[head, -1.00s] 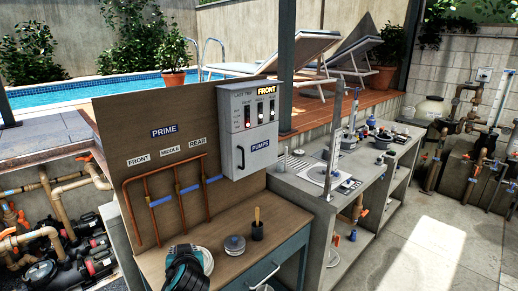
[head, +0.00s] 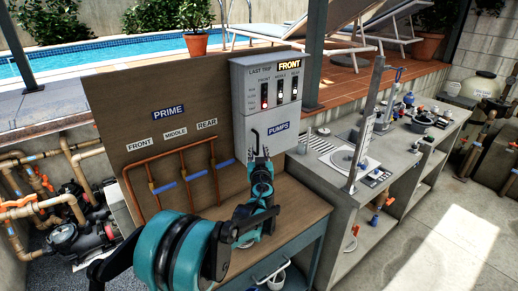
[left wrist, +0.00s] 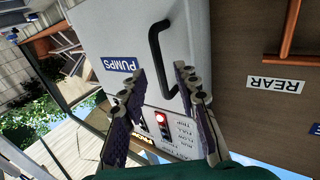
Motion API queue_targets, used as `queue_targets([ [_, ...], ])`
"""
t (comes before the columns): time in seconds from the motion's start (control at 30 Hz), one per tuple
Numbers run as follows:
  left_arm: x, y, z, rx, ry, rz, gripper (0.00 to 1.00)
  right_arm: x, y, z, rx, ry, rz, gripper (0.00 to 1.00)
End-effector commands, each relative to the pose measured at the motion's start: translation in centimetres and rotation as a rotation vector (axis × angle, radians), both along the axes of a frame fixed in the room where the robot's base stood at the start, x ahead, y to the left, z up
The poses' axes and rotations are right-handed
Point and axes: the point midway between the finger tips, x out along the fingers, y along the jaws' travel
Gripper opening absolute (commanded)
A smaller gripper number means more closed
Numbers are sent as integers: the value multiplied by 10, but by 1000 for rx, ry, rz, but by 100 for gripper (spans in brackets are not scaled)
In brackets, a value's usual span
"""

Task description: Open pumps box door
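The pumps box (head: 243,82) is a light grey box on the wooden backboard, with a PUMPS label (head: 279,128) and indicator lights on its front. Its door looks shut. A dark bar handle (head: 254,141) is on the door; it also shows in the left wrist view (left wrist: 153,42). My left gripper (head: 262,165) is in front of the door, just below the handle in the head view. In the left wrist view its fingers (left wrist: 160,75) are apart, with one end of the handle showing between them. Whether they touch it is unclear. My right gripper is not in view.
Copper pipes (head: 185,175) run on the backboard left of the box. A wooden bench top (head: 295,205) lies below it. A concrete counter (head: 345,165) with a metal post (head: 366,125) and fittings stands to the right. Pump pipework (head: 60,200) is at the left.

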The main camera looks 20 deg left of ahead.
Motion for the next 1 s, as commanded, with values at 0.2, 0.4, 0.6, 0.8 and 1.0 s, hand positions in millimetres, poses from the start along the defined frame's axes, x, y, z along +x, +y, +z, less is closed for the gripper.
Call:
queue_targets([
  [0.2,22,7,0,0,0,1,31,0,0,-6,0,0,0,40],
  [0.4,25,9,0,0,0,0,31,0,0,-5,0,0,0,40],
  [0.6,25,9,1,0,0,0,7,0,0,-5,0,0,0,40],
  [0.8,25,8,1,0,1,1,0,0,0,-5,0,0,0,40],
  [1.0,23,3,1,0,0,13,0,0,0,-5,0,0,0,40],
])
